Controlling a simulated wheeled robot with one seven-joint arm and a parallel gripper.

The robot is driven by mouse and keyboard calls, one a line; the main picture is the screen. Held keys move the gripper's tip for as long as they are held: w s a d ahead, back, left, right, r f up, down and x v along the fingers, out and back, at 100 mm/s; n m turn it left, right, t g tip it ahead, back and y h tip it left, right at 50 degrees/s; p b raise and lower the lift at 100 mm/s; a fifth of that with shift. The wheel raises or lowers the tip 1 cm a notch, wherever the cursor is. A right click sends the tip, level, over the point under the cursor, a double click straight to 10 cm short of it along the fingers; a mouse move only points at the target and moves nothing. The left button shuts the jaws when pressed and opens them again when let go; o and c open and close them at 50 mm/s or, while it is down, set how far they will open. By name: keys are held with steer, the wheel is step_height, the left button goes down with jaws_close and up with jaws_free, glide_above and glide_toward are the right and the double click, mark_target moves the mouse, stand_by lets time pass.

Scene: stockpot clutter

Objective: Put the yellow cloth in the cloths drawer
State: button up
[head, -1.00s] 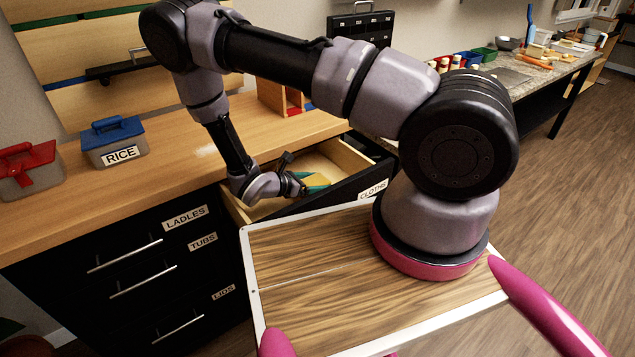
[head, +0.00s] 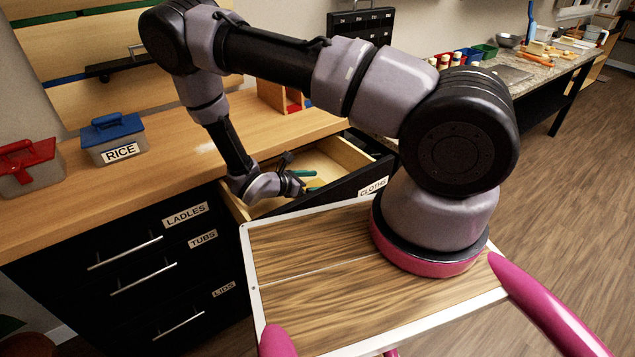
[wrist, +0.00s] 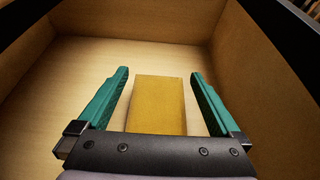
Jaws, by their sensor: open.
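The cloths drawer (head: 350,154) is pulled open under the counter, and its front carries the CLOTHS label (head: 373,187). My gripper (head: 314,181) reaches into it from the left. In the wrist view my gripper (wrist: 160,73) is open, with two green fingers inside the drawer walls. The yellow cloth (wrist: 158,104), a flat folded rectangle, lies between the fingers with a gap on each side. It appears to rest on the drawer floor (wrist: 150,55). Its near end is hidden by the gripper body.
Shut drawers labelled LADLES (head: 186,214), TUBS (head: 202,241) and LIDS (head: 223,289) are at the left. A blue-lidded RICE box (head: 113,140) and a red-lidded box (head: 30,168) stand on the counter. The drawer's walls stand close around my gripper.

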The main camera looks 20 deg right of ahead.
steer(key=r+v, duration=0.1)
steer(key=v, duration=1.1)
steer(key=d+r+m+g+y, duration=0.35)
steer(key=r+m, duration=0.35)
steer(key=r, duration=0.7)
steer(key=d+r+m+g+y, duration=0.25)
steer(key=r+m+y, duration=0.35)
steer(key=r, duration=0.7)
steer(key=s+d+r+m+t+y, duration=0.2)
steer(key=s+r+m+t, duration=0.2)
steer(key=r, duration=0.6)
steer(key=s+d+r+m+t+y, duration=0.3)
steer(key=s+r+m+t, duration=0.2)
steer(key=s+r+m, duration=0.3)
step_height(320, 180, up, 3)
steer(key=shift+s+d+f+m, duration=0.15)
steer(key=shift+s+d+m, duration=0.15)
steer(key=shift+m, duration=0.1)
steer(key=shift+c, duration=0.3)
